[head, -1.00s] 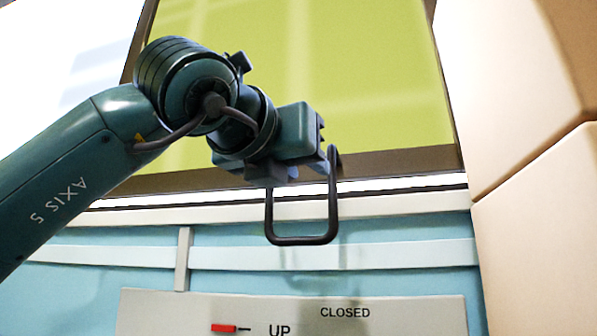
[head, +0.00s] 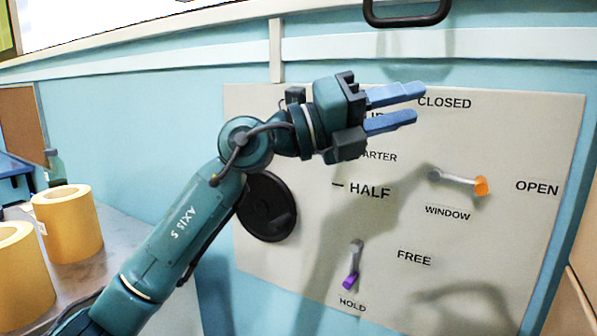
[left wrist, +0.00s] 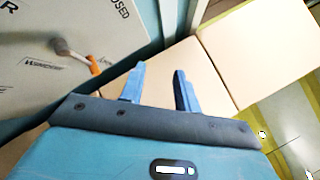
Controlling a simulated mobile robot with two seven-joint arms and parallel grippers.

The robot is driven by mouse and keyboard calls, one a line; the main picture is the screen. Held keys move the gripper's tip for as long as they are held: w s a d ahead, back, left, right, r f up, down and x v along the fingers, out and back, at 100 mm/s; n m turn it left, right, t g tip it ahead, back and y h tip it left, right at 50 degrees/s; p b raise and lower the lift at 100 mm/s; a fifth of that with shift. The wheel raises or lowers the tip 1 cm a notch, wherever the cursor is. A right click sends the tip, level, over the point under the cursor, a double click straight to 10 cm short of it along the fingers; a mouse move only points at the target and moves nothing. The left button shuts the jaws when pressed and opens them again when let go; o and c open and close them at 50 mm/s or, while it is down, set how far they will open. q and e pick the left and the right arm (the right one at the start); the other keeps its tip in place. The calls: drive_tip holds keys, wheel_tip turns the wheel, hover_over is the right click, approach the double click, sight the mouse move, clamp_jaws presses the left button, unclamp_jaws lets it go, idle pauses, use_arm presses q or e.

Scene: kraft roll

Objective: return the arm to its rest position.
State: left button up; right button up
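My left gripper (head: 418,104) is open, with two blue fingers apart and nothing between them. It is in front of the beige panel (head: 535,130), over its upper part, and points right. My left arm (head: 185,230) reaches up from the lower left and hides part of the panel's lettering. In the left wrist view the same open fingers (left wrist: 159,78) are empty, with the panel (left wrist: 40,35) at the left. My right gripper is not in view.
A black handle (head: 410,18) is above the gripper, clear of it. The panel bears an orange-tipped lever (head: 460,180) pointing right toward OPEN, a purple-tipped lever (head: 353,265) down at HOLD, and a black disc (head: 265,208). Kraft rolls (head: 72,225) stand on a bench at left.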

use_arm(q)
drive_tip(key=w+a+f+n+t+y+p, duration=0.15)
drive_tip(key=a+f+n+t+y, duration=0.6)
drive_tip(key=f+n, duration=0.85)
drive_tip(key=w+a+f+n+t+y+p, duration=0.15)
drive_tip(key=a+f+n+t+y, duration=0.25)
drive_tip(key=a+f+n+t, duration=0.9)
drive_tip(key=s+a+f+n+g+y, duration=0.1)
drive_tip(key=s+a+f+n+g, duration=0.1)
drive_tip(key=s+f, duration=0.5)
drive_tip(key=s+a+f+n+g+y+p, duration=0.1)
drive_tip(key=s+f+n+g, duration=0.4)
drive_tip(key=f, duration=0.6)
drive_tip(key=s+a+f+n+g+y, duration=0.3)
drive_tip(key=s+f+g, duration=0.2)
drive_tip(key=s+f, duration=0.4)
drive_tip(key=shift+s+f, duration=0.15)
drive_tip(key=shift+s, duration=0.05)
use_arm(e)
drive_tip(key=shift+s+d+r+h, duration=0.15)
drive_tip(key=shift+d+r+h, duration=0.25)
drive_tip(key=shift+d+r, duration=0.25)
use_arm(q)
drive_tip(key=shift+a+g+y, duration=0.1)
drive_tip(key=shift+g+y, duration=0.15)
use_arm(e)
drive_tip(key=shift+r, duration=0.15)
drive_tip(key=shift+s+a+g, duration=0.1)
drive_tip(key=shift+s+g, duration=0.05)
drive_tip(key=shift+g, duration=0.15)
